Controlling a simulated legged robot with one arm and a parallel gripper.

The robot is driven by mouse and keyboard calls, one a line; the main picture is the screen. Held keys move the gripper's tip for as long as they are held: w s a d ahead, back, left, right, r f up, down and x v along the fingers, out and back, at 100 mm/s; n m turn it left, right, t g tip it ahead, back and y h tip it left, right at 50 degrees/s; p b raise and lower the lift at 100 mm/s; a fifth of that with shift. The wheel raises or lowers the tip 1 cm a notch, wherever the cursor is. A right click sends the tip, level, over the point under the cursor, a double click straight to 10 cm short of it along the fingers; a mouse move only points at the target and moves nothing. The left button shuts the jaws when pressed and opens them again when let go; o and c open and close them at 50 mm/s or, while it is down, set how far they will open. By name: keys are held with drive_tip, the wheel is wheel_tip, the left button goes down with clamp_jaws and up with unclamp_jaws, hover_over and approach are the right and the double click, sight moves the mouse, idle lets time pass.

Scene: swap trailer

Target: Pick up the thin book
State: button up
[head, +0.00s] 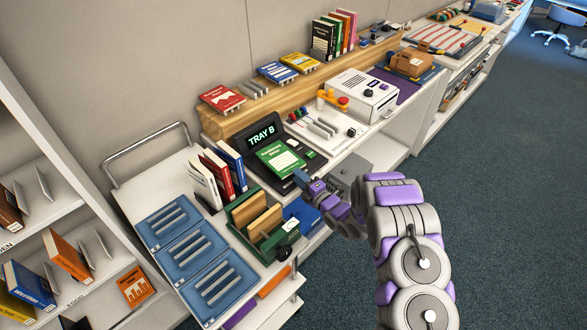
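Several books are in view, and I cannot tell for sure which is the thin book. A green book (281,160) lies face up in front of the dark TRAY B display (262,134). White, red and blue books (219,175) stand upright to its left. A red book (222,98), a blue one (278,72) and a yellow one (299,62) lie on the wooden shelf behind. My gripper (312,187) is over the bench, just right of and below the green book in the picture. It is small and turned partly away, so its opening is unclear. No held book is visible.
Blue slotted trays (188,255) are at front left. A green holder with wooden blocks (257,222) and a blue box (302,214) stand near my gripper. A white machine (360,95) is farther right. The floor at right is clear.

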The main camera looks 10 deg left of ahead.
drive_tip(key=shift+x, duration=1.5)
clamp_jaws()
drive_tip(key=shift+r, duration=1.4)
drive_tip(key=shift+f, duration=0.1)
drive_tip(key=shift+d, duration=0.15)
drive_tip(key=s+d+r+b, duration=0.3)
drive_tip(key=s+d+r, duration=0.2)
drive_tip(key=s+d, duration=0.4)
drive_tip(key=shift+s+d+b, duration=0.35)
drive_tip(key=shift+s+b, duration=0.05)
drive_tip(key=shift+s, duration=0.05)
